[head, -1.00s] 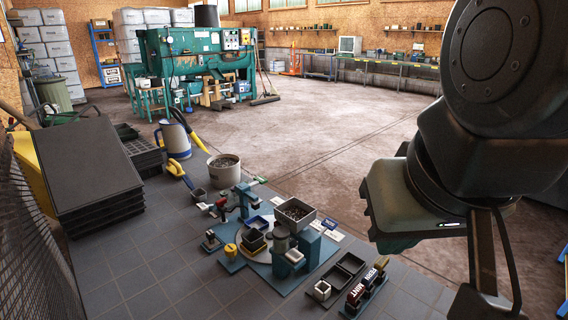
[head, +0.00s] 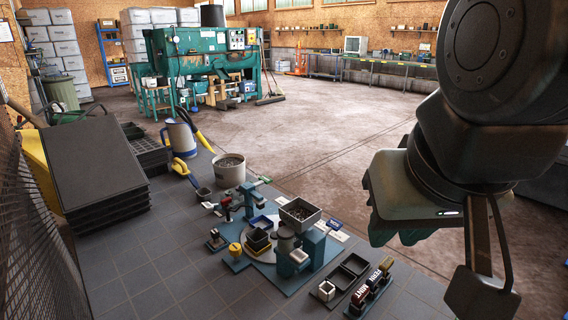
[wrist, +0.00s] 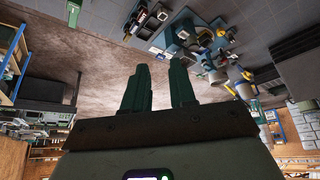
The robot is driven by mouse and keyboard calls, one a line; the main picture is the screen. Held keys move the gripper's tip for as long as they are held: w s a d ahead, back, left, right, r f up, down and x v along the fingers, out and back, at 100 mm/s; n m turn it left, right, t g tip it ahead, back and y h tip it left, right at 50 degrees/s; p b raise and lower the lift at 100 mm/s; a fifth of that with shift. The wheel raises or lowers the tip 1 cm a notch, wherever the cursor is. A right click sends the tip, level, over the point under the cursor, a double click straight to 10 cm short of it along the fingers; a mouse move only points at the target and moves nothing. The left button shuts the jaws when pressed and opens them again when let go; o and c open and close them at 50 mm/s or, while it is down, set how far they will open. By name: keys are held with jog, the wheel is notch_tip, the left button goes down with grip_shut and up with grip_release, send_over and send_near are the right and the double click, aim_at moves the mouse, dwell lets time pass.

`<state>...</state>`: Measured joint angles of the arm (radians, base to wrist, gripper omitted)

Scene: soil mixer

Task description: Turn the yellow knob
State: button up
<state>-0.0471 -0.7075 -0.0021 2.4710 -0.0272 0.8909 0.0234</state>
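The yellow knob (head: 235,249) sits at the left front corner of a small teal mixing station (head: 262,253) on the grey tiled surface in the head view. It is small, and its turn position is too small to tell. My gripper (wrist: 160,64) shows two green fingers apart with nothing between them in the wrist view. In the head view it hangs at the right, high up and well away from the knob.
A grey hopper tray (head: 300,211) and a press-like teal post stand on the station near the knob. Black trays (head: 343,277) and lettered blocks (head: 372,290) lie to its right. A bucket of soil (head: 229,170) stands behind. Stacked dark panels (head: 92,165) are at the left.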

jog(key=o, duration=0.5)
jog(key=w, duration=0.4)
jog(key=w+a, duration=0.1)
jog(key=w, duration=0.1)
jog(key=shift+a+r, duration=0.1)
jog(key=shift+r, duration=0.15)
jog(key=shift+o, duration=0.8)
jog(key=w+a+f, duration=0.1)
jog(key=w+a, duration=0.2)
jog(key=w, duration=0.4)
jog(key=shift+w+g+h, duration=0.3)
jog(key=shift+w, duration=0.05)
send_over(235, 246)
jog(key=s, duration=0.5)
notch_tip(235, 246, down, 29)
jog(key=x, duration=1)
jog(key=shift+a+f, duration=0.25)
jog(key=shift+f, duration=0.15)
jog(key=shift+g, duration=0.3)
jog(key=c, duration=1)
